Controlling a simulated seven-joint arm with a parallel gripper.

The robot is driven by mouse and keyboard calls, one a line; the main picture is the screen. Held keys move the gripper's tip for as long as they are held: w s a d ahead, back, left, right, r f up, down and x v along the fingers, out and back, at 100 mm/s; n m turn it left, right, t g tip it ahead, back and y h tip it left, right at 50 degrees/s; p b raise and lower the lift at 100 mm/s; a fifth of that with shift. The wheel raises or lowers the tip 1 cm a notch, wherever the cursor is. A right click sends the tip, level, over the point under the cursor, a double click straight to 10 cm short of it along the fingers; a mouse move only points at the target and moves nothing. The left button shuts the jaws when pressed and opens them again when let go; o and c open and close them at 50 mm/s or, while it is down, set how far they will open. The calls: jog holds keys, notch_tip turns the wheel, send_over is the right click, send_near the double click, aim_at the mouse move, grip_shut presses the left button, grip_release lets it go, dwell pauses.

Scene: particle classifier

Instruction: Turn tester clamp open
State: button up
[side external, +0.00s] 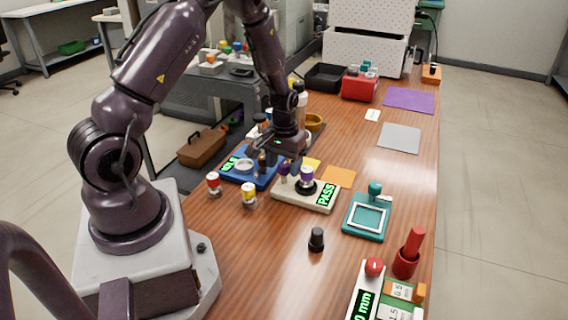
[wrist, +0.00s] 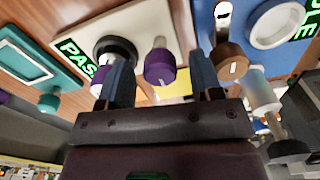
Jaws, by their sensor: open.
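The cream tester (side external: 290,199) shows a green PASS display (side external: 325,194). A purple-topped container (side external: 306,178) sits in its black round holder (wrist: 115,49). A small purple knob (wrist: 160,68) stands beside that holder on the tester, pale line on its face. My gripper (side external: 285,165) points down over the tester with open, empty jaws. In the wrist view the purple knob appears between its two blue fingers (wrist: 161,70). I cannot tell whether the fingertips reach down around the knob or are above it.
A blue device (side external: 252,180) with a brown knob (wrist: 231,62) stands close left of the tester. Red (side external: 213,183) and yellow (side external: 248,194) containers stand in front. A teal device (side external: 352,222) is to the right. A black-capped container (side external: 316,239) stands on clear wood nearer the camera.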

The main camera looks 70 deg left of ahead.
aim_at(284, 164)
notch_tip(284, 164, up, 13)
dwell(0.3)
jog(key=shift+f, duration=0.15)
